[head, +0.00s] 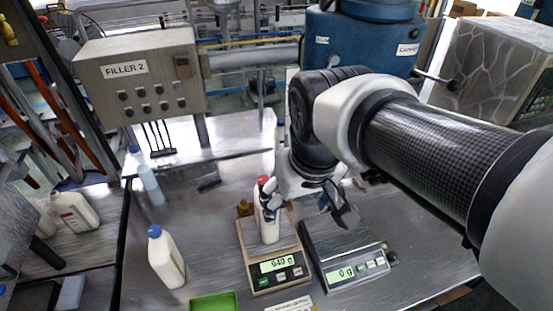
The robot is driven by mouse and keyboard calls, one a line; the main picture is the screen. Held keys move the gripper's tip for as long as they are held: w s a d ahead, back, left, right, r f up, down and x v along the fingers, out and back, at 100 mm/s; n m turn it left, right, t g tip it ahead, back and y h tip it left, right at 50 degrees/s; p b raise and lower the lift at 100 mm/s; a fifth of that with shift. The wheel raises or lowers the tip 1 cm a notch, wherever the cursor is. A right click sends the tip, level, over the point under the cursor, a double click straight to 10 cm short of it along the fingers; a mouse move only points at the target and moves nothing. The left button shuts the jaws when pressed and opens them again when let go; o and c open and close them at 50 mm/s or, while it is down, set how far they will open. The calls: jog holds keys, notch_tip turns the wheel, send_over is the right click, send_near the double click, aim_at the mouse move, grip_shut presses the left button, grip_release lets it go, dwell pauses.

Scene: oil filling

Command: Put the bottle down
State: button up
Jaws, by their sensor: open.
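A white bottle with a red cap (269,229) stands upright on the left scale (252,262), whose lit display seems to read 640 g. My gripper (306,214) is open above the scales, with its fingers spread. One finger is at the bottle's upper part and covers some of it; I cannot tell if they touch. The other finger hangs to the right, over the right scale (330,257), which is empty and reads 0 g.
A white bottle with a blue cap (166,260) stands on the metal table left of the scales. A green tray (213,302) lies at the front edge. The FILLER 2 control box (140,75) and a blue tank (365,45) stand behind.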

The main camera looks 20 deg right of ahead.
jog(key=s+f+t, duration=0.1)
jog(key=s, duration=0.7)
jog(key=shift+s+f, duration=0.4)
notch_tip(320, 180, down, 8)
jog(key=b, duration=0.7)
jog(key=shift+r+b, duration=0.25)
jog(key=shift+b, duration=0.05)
dwell(3.6)
